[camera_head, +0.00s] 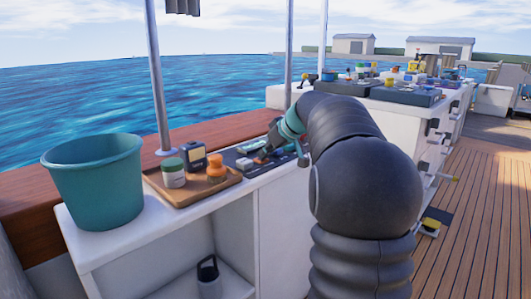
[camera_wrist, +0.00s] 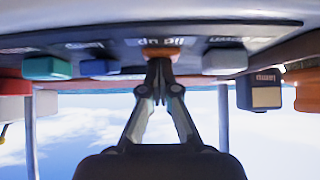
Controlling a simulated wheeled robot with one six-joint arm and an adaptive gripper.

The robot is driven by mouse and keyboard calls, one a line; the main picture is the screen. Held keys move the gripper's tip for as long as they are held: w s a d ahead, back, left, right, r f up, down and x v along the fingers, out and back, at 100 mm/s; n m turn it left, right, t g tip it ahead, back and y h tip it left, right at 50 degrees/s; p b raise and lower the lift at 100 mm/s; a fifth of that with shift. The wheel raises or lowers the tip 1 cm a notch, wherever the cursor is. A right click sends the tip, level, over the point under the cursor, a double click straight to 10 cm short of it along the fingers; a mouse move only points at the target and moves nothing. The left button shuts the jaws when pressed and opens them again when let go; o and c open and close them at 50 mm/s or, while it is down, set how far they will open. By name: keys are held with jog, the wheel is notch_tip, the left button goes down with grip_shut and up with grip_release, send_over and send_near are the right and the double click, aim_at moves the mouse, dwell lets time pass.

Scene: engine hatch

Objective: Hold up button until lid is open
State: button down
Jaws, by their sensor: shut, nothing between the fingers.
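A dark control panel (camera_head: 266,160) lies on the white counter. The wrist view shows it upside down along the top, with a row of coloured buttons. My gripper (camera_wrist: 159,70) is shut with nothing held, and its fingertips are at the orange button (camera_wrist: 160,54). They hide part of that button; I cannot tell whether it is pressed. The label above it appears inverted and seems to include "up". Beside it are a blue button (camera_wrist: 99,68) and a white button (camera_wrist: 224,61). In the head view my gripper (camera_head: 262,154) reaches down to the panel. I cannot make out the lid.
A wooden tray (camera_head: 205,205) with jars and a small box sits left of the panel. A teal bucket (camera_head: 95,180) stands at the counter's left end. A metal pole (camera_head: 158,80) rises behind the tray. Wooden deck (camera_head: 485,220) lies open at right.

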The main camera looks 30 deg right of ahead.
aim_at(265, 160)
jog(key=shift+f, duration=0.4)
notch_tip(265, 160, up, 5)
jog(key=p, duration=0.3)
jog(key=shift+f, duration=0.2)
jog(key=v, duration=1)
jog(key=shift+r, duration=0.1)
